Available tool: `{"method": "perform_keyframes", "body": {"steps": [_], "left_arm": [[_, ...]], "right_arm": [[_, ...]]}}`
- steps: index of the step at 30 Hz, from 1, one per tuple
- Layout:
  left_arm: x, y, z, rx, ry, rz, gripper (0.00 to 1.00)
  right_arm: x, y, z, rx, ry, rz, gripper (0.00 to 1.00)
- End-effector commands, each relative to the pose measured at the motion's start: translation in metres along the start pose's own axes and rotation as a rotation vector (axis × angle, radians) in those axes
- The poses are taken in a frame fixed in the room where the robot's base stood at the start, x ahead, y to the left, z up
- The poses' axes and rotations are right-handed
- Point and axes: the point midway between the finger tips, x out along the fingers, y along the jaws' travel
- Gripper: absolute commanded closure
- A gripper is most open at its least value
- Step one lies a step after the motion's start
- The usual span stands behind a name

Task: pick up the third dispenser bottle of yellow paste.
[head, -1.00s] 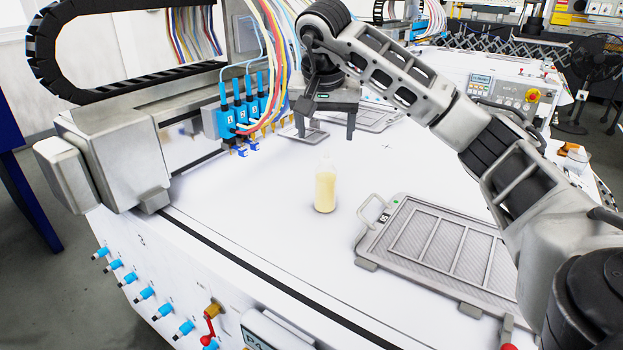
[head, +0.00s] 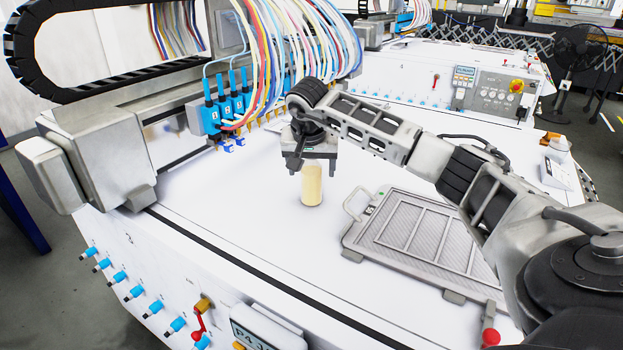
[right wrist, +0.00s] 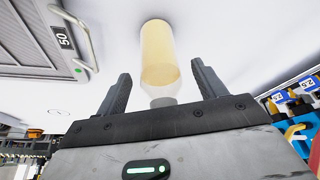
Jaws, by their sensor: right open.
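The bottle of pale yellow paste (head: 312,188) stands upright on the white table in the head view. Its top is hidden behind my right gripper (head: 311,168). In the right wrist view the bottle (right wrist: 158,58) shows its yellow body and clear neck, with the neck between the fingers of my right gripper (right wrist: 157,90). The fingers are apart, with a gap on each side of the bottle. My left gripper is not in view.
A grey framed tray (head: 425,238) with a handle lies right of the bottle. Blue nozzles (head: 228,105) with coloured hoses hang from the gantry (head: 100,150) at the left. The white table (head: 240,215) is clear in front of the bottle.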

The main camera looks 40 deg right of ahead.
Motion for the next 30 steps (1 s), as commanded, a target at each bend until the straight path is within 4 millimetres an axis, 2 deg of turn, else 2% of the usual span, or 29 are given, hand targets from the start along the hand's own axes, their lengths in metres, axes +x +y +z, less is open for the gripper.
{"method": "perform_keyframes", "body": {"steps": [7,8,13,14,25,30], "left_arm": [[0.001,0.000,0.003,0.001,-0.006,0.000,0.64],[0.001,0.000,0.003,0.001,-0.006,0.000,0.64],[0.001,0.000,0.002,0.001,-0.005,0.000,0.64],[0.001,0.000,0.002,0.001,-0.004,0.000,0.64],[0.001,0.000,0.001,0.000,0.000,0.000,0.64],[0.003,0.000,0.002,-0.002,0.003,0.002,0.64]], "right_arm": [[0.002,0.000,0.000,0.000,0.002,-0.002,0.30],[0.002,0.000,0.000,0.000,0.002,-0.002,0.35],[0.002,0.000,0.000,0.000,0.001,-0.002,0.83],[0.002,0.000,0.000,0.000,0.001,-0.002,0.85],[-0.003,0.000,-0.003,0.002,0.004,-0.003,0.85],[-0.021,-0.001,-0.011,0.004,0.007,-0.005,0.85]]}}
